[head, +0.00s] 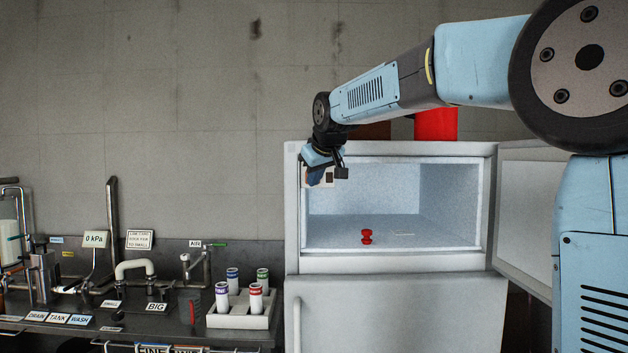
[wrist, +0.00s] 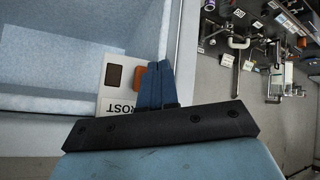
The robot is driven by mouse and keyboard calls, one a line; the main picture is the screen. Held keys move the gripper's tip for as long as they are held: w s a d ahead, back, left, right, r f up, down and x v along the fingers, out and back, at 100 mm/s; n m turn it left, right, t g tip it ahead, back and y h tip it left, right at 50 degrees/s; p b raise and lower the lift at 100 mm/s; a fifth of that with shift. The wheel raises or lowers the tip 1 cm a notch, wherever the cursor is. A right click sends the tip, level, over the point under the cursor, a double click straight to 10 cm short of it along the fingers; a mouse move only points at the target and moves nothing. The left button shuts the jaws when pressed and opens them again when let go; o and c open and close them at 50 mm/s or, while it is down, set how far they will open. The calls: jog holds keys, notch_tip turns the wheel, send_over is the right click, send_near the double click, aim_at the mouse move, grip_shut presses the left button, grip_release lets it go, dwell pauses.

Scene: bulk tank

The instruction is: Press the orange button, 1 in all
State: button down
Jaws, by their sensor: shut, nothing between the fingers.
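The orange button (wrist: 139,77) sits on a white panel (wrist: 104,103) whose visible lettering reads "ROST", in the wrist view. A dark brown square (wrist: 113,76) is beside it on the left. My gripper (wrist: 160,68) is shut and empty, its blue fingers just right of the orange button and overlapping its edge in the picture. I cannot tell whether they touch it. In the head view my gripper (head: 314,180) is at the upper left corner of the open white freezer (head: 292,215), in front of the panel (head: 329,180), and the orange button cannot be made out there.
A red spool-shaped piece (head: 367,237) stands inside the freezer, whose door (head: 525,215) is open to the right. A red object (head: 436,124) is on top. To the left, a bench holds pipes, labels and a white rack (head: 240,318) with several capped tubes.

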jog(key=shift+w, duration=0.15)
jog(key=shift+w+r, duration=0.1)
jog(key=shift+w, duration=0.15)
jog(key=shift+w, duration=0.5)
dwell(1.2)
jog(key=shift+s, duration=0.95)
jog(key=s, duration=0.5)
jog(key=shift+a, duration=0.1)
dwell(0.3)
dwell(0.5)
